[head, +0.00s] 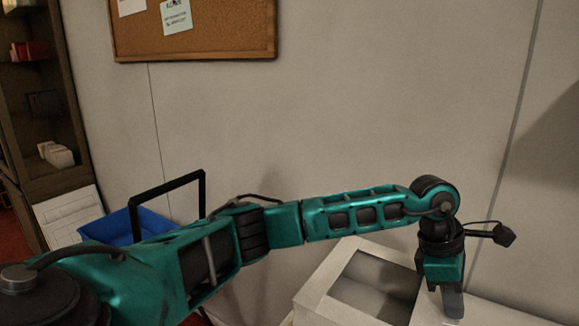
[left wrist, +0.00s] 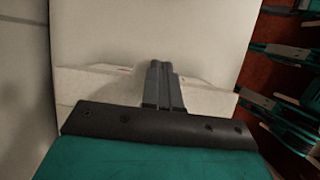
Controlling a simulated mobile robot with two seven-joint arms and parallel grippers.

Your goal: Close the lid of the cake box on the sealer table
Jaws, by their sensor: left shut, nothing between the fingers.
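The white cake box (head: 318,287) stands at the lower middle right of the head view, partly cut off by the bottom edge. A large rectangular opening or window in its top shows a grey inside; I cannot tell which, nor how the lid stands. My left gripper (head: 453,304) points down just right of the box, shut and empty. Whether it touches the box is unclear. In the left wrist view its two fingers (left wrist: 161,82) are together in front of a broad pale surface (left wrist: 150,35). A white table surface (head: 495,315) shows at the lower right. My right gripper is out of view.
A pale wall (head: 330,110) stands close behind the box, with a cork board (head: 215,30) on it. A dark shelf (head: 40,100) stands at the left, with a blue bin (head: 115,228) and a black frame (head: 168,187) near it.

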